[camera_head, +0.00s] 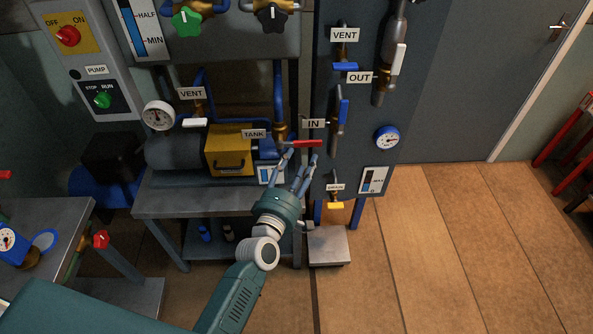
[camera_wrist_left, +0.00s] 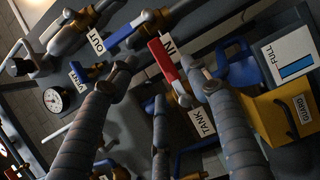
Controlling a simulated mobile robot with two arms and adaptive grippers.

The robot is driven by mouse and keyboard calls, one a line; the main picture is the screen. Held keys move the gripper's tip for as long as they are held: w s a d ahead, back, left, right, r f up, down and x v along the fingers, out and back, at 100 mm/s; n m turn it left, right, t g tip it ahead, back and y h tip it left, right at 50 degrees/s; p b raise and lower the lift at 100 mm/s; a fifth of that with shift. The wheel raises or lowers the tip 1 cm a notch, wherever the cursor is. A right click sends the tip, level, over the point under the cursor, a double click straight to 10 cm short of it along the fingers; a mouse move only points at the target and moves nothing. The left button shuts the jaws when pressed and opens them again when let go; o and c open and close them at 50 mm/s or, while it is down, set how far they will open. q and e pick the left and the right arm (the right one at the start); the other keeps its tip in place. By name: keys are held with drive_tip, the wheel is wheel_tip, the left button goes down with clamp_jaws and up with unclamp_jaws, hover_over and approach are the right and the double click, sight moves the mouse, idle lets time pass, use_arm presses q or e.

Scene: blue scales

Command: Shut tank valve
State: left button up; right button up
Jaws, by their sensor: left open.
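The tank valve has a red lever handle (camera_head: 306,143), next to the TANK label (camera_head: 254,134). The lever lies roughly level in the head view. My left gripper (camera_head: 300,158) is open just in front of the lever, with a fingertip near each end. The gripper holds nothing. My right gripper is not in view.
A yellow guard box (camera_head: 229,150) is left of the valve.

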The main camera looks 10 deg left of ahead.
use_arm(q)
drive_tip(key=shift+s+a, duration=0.15)
drive_tip(key=shift+s, duration=1.25)
drive_tip(key=s+f+m+g, duration=0.3)
drive_tip(key=s+f, duration=0.2)
drive_tip(key=f, duration=0.6)
drive_tip(key=s+f+m+g, duration=0.35)
drive_tip(key=s+f, duration=0.25)
drive_tip(key=f, duration=0.6)
drive_tip(key=s+f+m+g, duration=0.2)
drive_tip(key=s+f+m, duration=0.25)
drive_tip(key=f, duration=0.65)
drive_tip(key=s+a+f+m+g, duration=0.2)
drive_tip(key=s+f, duration=0.4)
drive_tip(key=s, duration=0.5)
drive_tip(key=s+a+f+m+g+y, duration=0.1)
drive_tip(key=s+a+f+m+g, duration=0.2)
drive_tip(key=s, duration=0.9)
drive_tip(key=s+a+f+m+g, duration=0.3)
drive_tip(key=s+a+f, duration=0.2)
drive_tip(key=s+f, duration=0.4)
drive_tip(key=s, duration=0.3)
drive_tip(key=shift+s+a+y, duration=0.2)
drive_tip(key=shift+a+y, duration=0.05)
drive_tip(key=shift+y, duration=0.15)
